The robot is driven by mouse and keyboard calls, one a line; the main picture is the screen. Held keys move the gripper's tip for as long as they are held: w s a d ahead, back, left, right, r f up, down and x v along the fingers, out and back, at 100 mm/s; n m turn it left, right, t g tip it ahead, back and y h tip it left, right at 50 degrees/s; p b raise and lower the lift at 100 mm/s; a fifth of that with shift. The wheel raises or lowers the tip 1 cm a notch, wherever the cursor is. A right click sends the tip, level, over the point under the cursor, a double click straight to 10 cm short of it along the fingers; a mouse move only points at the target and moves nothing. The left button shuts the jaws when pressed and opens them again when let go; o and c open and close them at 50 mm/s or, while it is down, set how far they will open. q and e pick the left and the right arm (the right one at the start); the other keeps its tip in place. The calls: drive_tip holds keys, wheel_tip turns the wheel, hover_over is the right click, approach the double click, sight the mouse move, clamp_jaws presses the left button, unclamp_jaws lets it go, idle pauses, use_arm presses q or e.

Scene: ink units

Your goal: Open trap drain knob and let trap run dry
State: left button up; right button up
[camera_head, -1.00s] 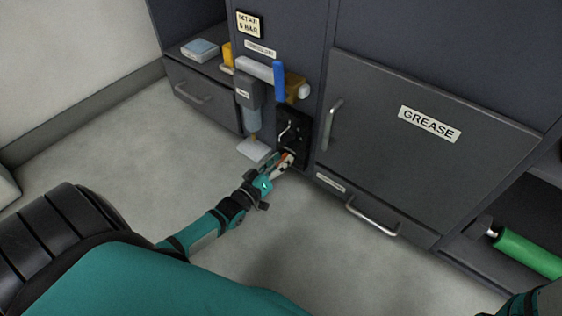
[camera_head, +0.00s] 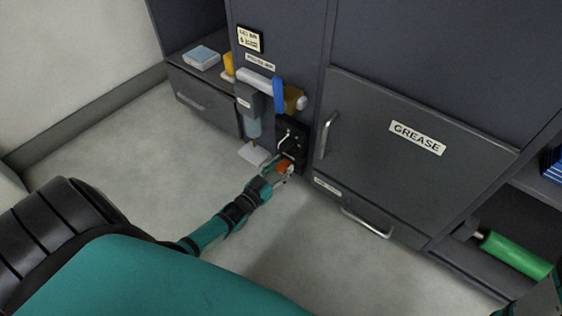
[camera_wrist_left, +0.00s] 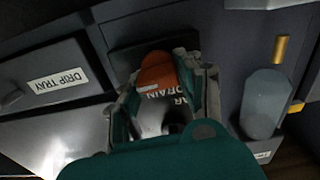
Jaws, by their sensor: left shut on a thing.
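The orange drain knob (camera_head: 285,166) is low on a black panel (camera_head: 291,134) on the dark cabinet front. In the left wrist view the orange knob (camera_wrist_left: 156,72) sits between my fingertips, above an upside-down label ending in "DRAIN" (camera_wrist_left: 168,100). My left gripper (camera_head: 283,172) is shut on the knob; the fingers hide its sides. The grey filter bowl (camera_head: 253,122), likely the trap, hangs left of the panel, over a pale pad (camera_head: 254,154) on the floor. It shows at the right in the wrist view (camera_wrist_left: 263,103).
A blue lever (camera_head: 278,94) stands above the panel. The GREASE door (camera_head: 415,170) with its handle (camera_head: 327,135) is to the right, above a drawer handle (camera_head: 366,223). A green cylinder (camera_head: 515,255) lies at lower right. The floor in front is clear.

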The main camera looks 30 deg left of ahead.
use_arm(q)
drive_tip(key=shift+m, duration=0.5)
drive_tip(key=o, duration=1.2)
drive_tip(key=shift+c, duration=0.2)
drive_tip(key=s, duration=1.2)
drive_tip(key=shift+a, duration=0.45)
